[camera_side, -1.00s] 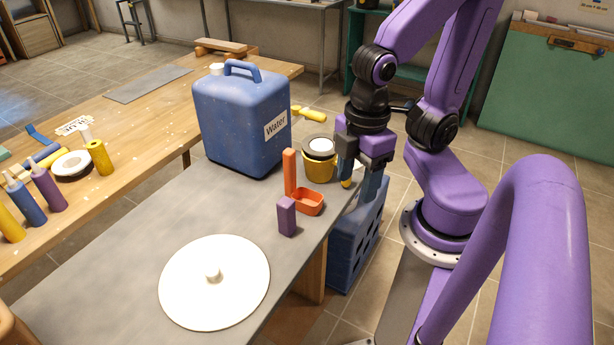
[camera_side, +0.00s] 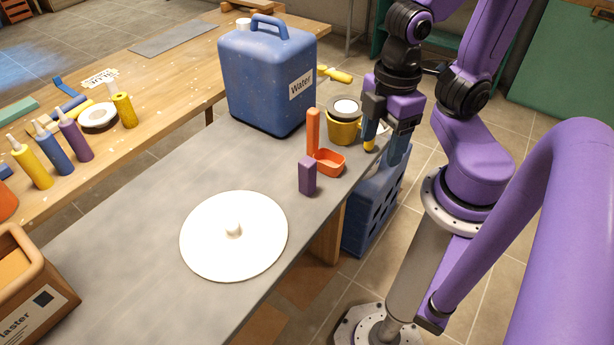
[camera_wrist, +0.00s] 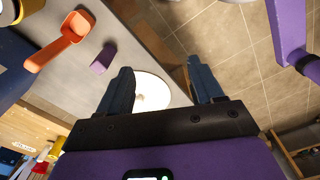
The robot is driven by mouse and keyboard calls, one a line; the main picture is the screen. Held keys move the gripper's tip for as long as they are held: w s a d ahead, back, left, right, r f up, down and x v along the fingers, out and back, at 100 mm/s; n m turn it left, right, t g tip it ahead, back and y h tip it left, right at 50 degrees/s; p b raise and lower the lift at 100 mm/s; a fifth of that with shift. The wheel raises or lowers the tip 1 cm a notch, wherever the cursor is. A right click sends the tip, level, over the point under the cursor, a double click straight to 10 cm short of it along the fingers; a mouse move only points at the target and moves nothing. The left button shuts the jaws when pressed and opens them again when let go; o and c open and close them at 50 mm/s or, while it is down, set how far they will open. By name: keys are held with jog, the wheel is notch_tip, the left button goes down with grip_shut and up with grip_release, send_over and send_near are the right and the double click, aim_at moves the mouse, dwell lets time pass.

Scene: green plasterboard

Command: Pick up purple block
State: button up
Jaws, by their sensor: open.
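The purple block (camera_side: 308,176) stands upright on the grey table top, close to its right edge. It also shows in the wrist view (camera_wrist: 103,58), to the upper left of my fingers. My gripper (camera_side: 384,150) is open and empty, to the right of the block and higher, at the table's right edge. In the wrist view my gripper (camera_wrist: 158,88) has its two blue fingers wide apart, with the table edge and floor between them. Nothing touches the block.
A yellow bucket (camera_side: 343,128) and blue water canister (camera_side: 268,85) stand behind. A white disc (camera_side: 234,245) lies in front. A blue crate (camera_side: 372,222) is below the table edge.

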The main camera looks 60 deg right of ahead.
jog(key=n, duration=0.5)
send_near(307, 159)
notch_tip(307, 159, down, 9)
jog(key=shift+a+f, duration=0.1)
jog(key=shift+a, duration=0.05)
jog(key=shift+s+a+f, duration=0.1)
jog(key=shift+a+f, duration=0.05)
jog(key=shift+f, duration=0.75)
jog(key=shift+s+a+f, duration=0.1)
jog(key=shift+f, duration=1.65)
jog(key=c, duration=1.1)
